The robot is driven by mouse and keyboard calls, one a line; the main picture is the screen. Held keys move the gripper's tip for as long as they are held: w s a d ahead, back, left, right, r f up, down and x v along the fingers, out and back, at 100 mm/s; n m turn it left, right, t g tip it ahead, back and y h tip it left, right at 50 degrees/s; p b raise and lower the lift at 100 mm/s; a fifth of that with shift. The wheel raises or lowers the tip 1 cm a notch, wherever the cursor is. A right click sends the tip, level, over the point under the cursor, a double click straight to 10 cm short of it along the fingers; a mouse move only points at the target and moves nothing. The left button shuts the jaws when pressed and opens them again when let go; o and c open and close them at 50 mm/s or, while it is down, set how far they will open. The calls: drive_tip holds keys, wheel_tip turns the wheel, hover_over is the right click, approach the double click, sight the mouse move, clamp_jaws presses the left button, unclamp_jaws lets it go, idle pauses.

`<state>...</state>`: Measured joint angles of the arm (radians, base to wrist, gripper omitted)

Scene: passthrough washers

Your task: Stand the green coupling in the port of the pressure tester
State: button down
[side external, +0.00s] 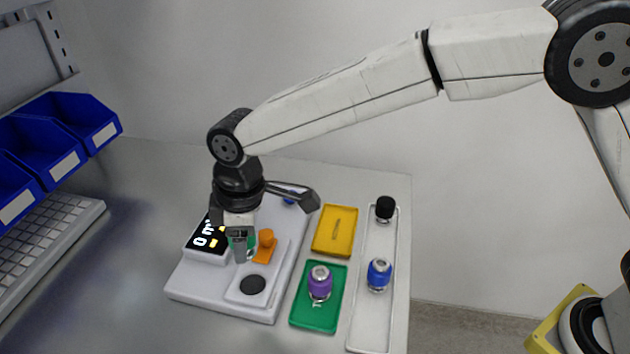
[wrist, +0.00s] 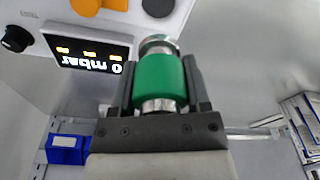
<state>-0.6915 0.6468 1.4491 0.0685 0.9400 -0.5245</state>
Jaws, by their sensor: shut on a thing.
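The green coupling (wrist: 160,80), with silver metal ends, is held between the two dark fingers of my gripper (wrist: 159,92) in the wrist view. In the side external view my gripper (side external: 240,250) points down over the pressure tester (side external: 207,283), and only a sliver of the green coupling (side external: 251,241) shows behind the fingers. The tester is a light box with a lit display (side external: 207,238). A dark round spot on its raised plate, apparently the port (side external: 253,285), is uncovered, in front of and a little right of my gripper. It also shows at the wrist view's top edge (wrist: 158,5).
An orange clamp-like part (side external: 266,242) stands on the tester close beside my gripper. To the right are a yellow tray (side external: 322,240), a green tray (side external: 300,313) with a purple coupling (side external: 319,284), and a white tray (side external: 372,328) with blue (side external: 379,272) and black-topped (side external: 385,208) pieces.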

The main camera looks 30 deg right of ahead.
hover_over(249, 286)
drive_tip(key=shift+s+d+f, duration=0.1)
drive_tip(key=shift+f, duration=1)
drive_tip(key=shift+d+f, duration=0.1)
drive_tip(key=shift+f, duration=0.95)
drive_tip(key=shift+f, duration=2.35)
idle(0.5)
idle(0.5)
drive_tip(key=shift+c, duration=0.2)
unclamp_jaws()
drive_tip(key=shift+o, duration=0.2)
drive_tip(key=shift+r, duration=0.1)
drive_tip(key=shift+r, duration=3.9)
